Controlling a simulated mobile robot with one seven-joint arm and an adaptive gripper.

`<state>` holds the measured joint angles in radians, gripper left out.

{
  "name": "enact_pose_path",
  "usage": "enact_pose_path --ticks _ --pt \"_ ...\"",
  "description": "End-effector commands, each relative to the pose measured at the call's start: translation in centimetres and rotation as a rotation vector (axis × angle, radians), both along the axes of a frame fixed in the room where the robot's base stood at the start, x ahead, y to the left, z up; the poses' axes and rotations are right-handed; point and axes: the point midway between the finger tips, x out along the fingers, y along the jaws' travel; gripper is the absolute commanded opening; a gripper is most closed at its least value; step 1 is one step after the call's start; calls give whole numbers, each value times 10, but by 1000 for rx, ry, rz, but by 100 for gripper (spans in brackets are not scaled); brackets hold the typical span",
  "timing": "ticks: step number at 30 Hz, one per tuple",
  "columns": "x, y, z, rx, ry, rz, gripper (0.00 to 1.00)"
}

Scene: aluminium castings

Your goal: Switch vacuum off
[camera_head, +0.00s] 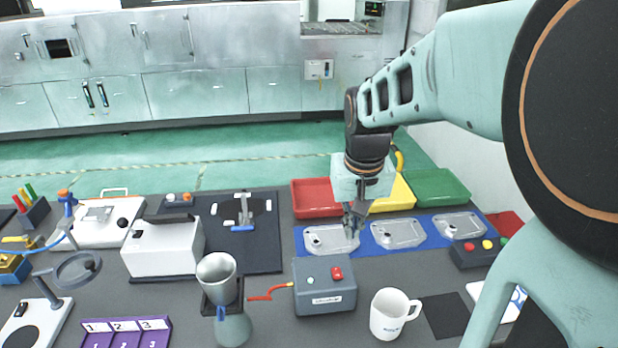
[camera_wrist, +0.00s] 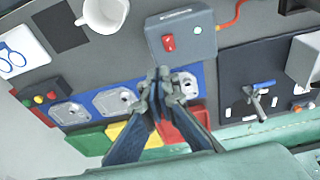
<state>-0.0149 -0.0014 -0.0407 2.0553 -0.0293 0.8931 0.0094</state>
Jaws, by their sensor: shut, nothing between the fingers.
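The vacuum unit looks to be the grey box (camera_head: 325,298) at the front middle of the table, with a label on its front. On its top are a red rocker switch (camera_head: 337,273) and a small pale round part. In the wrist view the grey box (camera_wrist: 196,40) is at the top, with the red switch (camera_wrist: 168,43) on it. I cannot tell which way the switch is set. My gripper (camera_head: 351,226) is behind the box, above the blue mat, with its fingers shut and empty. In the wrist view my gripper (camera_wrist: 163,84) is apart from the switch.
Several metal castings (camera_head: 398,233) lie on the blue mat (camera_head: 372,247). Behind are red (camera_head: 312,197), yellow (camera_head: 396,197) and green (camera_head: 437,186) bins. A white mug (camera_head: 388,316) stands right of the box. A red hose (camera_head: 262,297) and a metal cup (camera_head: 217,280) are left.

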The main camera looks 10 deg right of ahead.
Motion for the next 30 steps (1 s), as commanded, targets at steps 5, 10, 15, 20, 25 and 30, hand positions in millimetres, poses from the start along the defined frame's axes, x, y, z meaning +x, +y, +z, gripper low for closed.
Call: enact_pose_path --ticks 5,10,15,20,25,30 --pt "2 19 -3 24 -5 21 0" --pt "4 20 -13 25 -5 21 0" --pt "7 19 -33 24 -3 21 0" --pt "12 19 -58 24 -4 21 0" --pt "17 19 -84 24 -3 21 0" --pt "22 19 -110 24 -4 21 0"
